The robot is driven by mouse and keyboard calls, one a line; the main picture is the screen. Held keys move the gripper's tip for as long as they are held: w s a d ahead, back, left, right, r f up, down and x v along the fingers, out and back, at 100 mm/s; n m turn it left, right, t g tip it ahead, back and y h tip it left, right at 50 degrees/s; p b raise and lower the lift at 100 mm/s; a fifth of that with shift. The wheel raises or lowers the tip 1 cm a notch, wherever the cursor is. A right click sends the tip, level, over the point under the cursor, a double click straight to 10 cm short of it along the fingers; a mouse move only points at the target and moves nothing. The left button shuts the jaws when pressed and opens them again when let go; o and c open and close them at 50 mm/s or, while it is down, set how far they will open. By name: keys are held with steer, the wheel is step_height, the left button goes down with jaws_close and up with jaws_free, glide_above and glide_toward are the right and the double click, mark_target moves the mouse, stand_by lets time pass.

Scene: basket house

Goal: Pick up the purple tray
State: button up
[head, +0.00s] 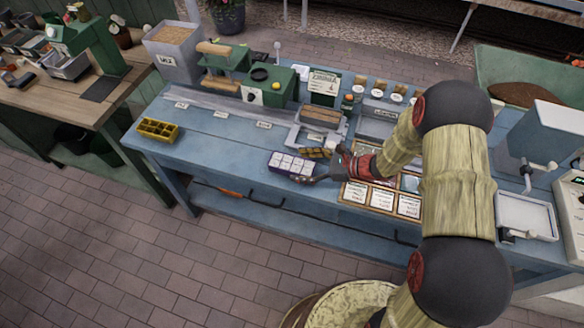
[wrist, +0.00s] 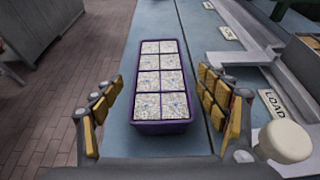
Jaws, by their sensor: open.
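The purple tray (wrist: 160,126) lies flat on the blue table and holds several speckled whitish square blocks in two columns. It also shows in the head view (head: 291,166), near the table's front edge. My gripper (wrist: 156,108) is open, with one yellow-padded finger on each side of the tray's near end. Gaps show between the fingers and the tray walls, and I see no contact. In the head view my gripper (head: 322,166) is at the right end of the tray, partly hidden by my arm.
A yellow compartment tray (head: 158,130) sits at the table's left end. A wooden frame of labelled cards (head: 381,198) lies right of the gripper. A green machine (head: 268,84) stands behind. The blue tabletop (head: 220,140) left of the purple tray is mostly clear.

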mark_target(299, 165)
steer(key=b+x, duration=0.1)
steer(key=x, duration=0.3)
steer(key=shift+d+f, duration=0.1)
steer(key=shift+c, duration=1.4)
steer(key=c, duration=1.1)
steer(key=shift+c, duration=0.3)
